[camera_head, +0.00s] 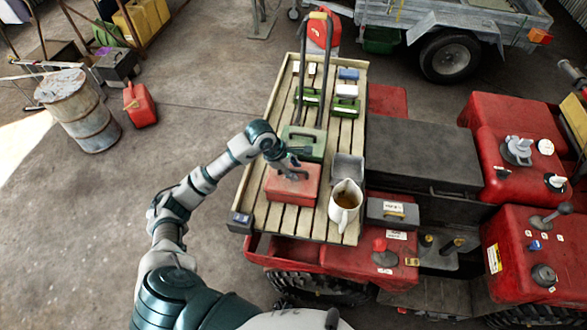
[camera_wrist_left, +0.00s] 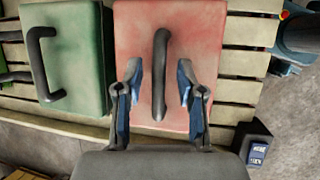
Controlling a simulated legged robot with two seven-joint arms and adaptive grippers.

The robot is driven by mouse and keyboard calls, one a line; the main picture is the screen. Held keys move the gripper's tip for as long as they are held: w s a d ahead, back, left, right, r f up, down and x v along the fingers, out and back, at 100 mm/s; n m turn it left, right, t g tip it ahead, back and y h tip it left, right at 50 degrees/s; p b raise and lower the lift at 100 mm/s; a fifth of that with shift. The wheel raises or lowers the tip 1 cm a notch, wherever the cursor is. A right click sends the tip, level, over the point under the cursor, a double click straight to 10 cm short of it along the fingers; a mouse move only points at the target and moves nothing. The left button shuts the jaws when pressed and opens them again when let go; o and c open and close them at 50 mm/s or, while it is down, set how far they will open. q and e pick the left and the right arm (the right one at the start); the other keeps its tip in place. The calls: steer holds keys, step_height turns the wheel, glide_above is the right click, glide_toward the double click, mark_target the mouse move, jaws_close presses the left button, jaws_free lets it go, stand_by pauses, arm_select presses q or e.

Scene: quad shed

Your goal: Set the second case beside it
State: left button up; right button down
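A red case (camera_head: 291,184) with a dark handle lies on a slatted wooden deck (camera_head: 261,211). It also fills the middle of the left wrist view (camera_wrist_left: 180,40). A green case (camera_head: 305,144) lies just behind it in the head view, and left of it in the left wrist view (camera_wrist_left: 78,70). My left gripper (camera_head: 291,172) is over the red case. In the left wrist view my left gripper (camera_wrist_left: 161,95) is open, its fingers on either side of the red case's handle (camera_wrist_left: 160,75), with gaps showing. My right gripper is not in view.
A white jug (camera_head: 345,204) and an open grey box (camera_head: 347,168) stand right of the red case. A hand truck (camera_head: 325,60) and small green, white and blue boxes (camera_head: 346,90) are farther back.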

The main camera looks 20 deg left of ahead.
arm_select(q)
steer(key=b+v, duration=0.1)
steer(key=v, duration=1.1)
steer(key=shift+b, duration=0.3)
